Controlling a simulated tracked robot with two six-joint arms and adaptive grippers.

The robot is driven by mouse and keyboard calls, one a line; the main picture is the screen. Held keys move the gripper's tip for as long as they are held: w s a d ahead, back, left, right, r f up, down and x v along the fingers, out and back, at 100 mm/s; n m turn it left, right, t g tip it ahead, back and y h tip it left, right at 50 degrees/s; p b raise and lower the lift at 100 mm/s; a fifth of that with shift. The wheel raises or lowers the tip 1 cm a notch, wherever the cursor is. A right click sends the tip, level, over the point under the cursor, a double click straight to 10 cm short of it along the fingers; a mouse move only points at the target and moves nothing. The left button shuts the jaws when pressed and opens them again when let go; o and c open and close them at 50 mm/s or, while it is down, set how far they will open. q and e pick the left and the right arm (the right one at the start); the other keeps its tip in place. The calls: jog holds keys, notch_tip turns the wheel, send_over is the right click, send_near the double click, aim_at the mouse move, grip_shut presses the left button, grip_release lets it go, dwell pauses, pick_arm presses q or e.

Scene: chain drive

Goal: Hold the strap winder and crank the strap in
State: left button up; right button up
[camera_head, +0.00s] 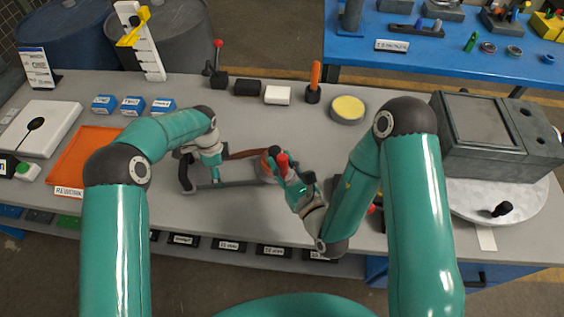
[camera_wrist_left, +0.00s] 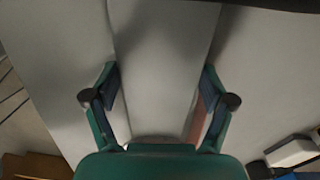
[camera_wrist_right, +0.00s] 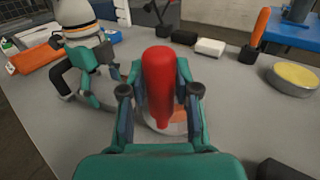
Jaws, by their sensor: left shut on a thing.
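The strap winder lies on the grey bench in the head view, with a long grey bar (camera_head: 236,184) and a reddish-orange drum part (camera_head: 266,163). Its red crank knob (camera_head: 282,160) stands up at the right end; the knob (camera_wrist_right: 158,80) also shows large in the right wrist view. My left gripper (camera_head: 199,175) is shut on the left end of the winder; its fingers (camera_wrist_left: 155,95) stand either side of a pale grey part in the left wrist view. My right gripper (camera_head: 287,172) is open, with its fingers (camera_wrist_right: 158,100) on both sides of the red knob.
Behind the winder stand a black block (camera_head: 247,88), a white block (camera_head: 277,95), an orange-handled tool (camera_head: 314,80) and a yellow-topped round tin (camera_head: 347,108). An orange mat (camera_head: 82,160) lies left. A grey machine box (camera_head: 490,130) stands right.

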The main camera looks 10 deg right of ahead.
jog(key=o, duration=0.3)
jog(key=shift+w+d, duration=0.1)
jog(key=shift+d, duration=0.1)
